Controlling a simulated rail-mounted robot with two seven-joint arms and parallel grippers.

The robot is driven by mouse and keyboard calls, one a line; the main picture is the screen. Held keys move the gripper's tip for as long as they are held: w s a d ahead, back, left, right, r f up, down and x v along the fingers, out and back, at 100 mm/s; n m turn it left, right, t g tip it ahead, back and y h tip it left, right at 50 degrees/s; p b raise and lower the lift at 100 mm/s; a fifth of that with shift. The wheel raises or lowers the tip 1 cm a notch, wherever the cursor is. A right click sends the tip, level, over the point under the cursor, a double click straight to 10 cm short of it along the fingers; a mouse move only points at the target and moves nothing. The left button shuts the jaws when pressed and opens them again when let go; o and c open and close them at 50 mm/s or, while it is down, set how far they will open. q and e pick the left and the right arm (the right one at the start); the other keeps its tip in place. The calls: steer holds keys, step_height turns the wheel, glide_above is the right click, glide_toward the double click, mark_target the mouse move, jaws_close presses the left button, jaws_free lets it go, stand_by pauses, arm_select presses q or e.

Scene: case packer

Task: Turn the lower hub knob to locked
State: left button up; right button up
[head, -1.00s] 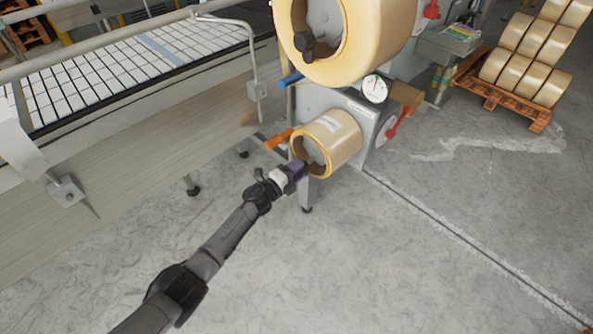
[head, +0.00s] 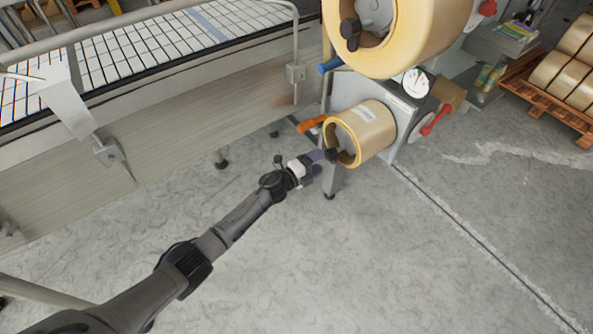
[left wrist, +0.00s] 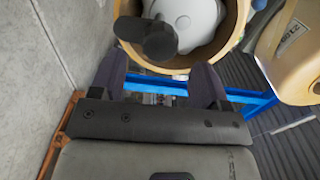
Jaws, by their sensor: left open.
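The lower tape roll (head: 376,135) sits on its hub on the side of the grey machine. The dark lower hub knob (head: 331,154) sticks out at the front of this roll. In the left wrist view the knob (left wrist: 160,40) stands before a pale hub (left wrist: 190,18) inside the roll's ring. My left gripper (head: 318,164) is close in front of the knob. In the left wrist view its two fingers (left wrist: 157,75) are apart, with the knob just beyond the tips, roughly between them. No contact is visible. My right gripper is not in view.
A larger upper roll (head: 400,35) with its own dark knob (head: 350,33) hangs above. An orange handle (head: 311,123) and a blue handle (head: 331,66) stick out left of the rolls. A conveyor (head: 170,65) runs along the left. The floor in front is clear.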

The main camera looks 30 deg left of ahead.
arm_select(q)
steer(key=p+v, duration=0.1)
steer(key=v, duration=0.9)
steer(key=shift+p, duration=0.35)
